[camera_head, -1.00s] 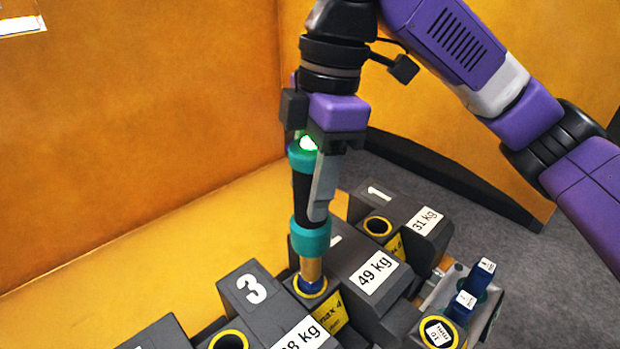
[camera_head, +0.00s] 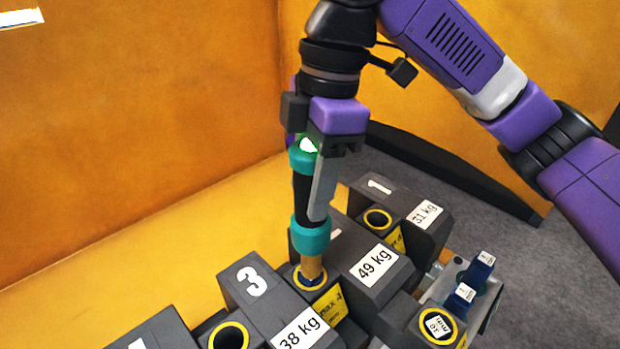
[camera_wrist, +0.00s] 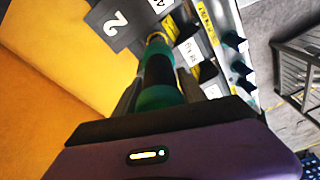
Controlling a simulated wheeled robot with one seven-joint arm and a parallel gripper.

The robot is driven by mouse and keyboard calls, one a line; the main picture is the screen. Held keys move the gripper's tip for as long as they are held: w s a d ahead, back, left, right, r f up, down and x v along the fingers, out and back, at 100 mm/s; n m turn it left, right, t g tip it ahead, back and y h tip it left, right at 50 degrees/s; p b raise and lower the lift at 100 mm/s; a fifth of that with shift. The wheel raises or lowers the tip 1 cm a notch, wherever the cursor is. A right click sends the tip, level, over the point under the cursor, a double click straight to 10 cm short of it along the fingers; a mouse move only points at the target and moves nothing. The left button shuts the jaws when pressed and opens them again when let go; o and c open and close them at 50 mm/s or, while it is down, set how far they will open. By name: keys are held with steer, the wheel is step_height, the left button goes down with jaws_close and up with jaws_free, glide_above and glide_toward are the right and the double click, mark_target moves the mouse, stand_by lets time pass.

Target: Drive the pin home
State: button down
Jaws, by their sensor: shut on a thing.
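My gripper (camera_head: 325,165) is shut on a tool (camera_head: 306,200) with a black grip between two teal bands. The tool stands nearly upright, its brass-coloured end (camera_head: 313,267) pointing down at a yellow-ringed hole (camera_head: 310,284) in the dark casting marked 49 kg (camera_head: 368,283). A little dark blue, seemingly the top of a pin (camera_head: 311,278), shows under the brass end in the ring; the rest is hidden in the hole.
Castings marked 3 (camera_head: 250,290) and 1 (camera_head: 385,192) stand on either side, with open yellow-ringed holes. Two blue pins (camera_head: 481,268) (camera_head: 463,297) with white labels stand in a rack at right. An orange wall (camera_head: 140,120) rises behind.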

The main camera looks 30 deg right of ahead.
mark_target(307, 147)
steer(key=shift+f, duration=0.8)
stand_by(0.8)
steer(key=shift+r, duration=0.1)
step_height(307, 147, up, 3)
steer(key=p, duration=0.2)
steer(key=shift+p, duration=0.4)
steer(key=shift+r, duration=3.45)
steer(key=shift+s, duration=0.1)
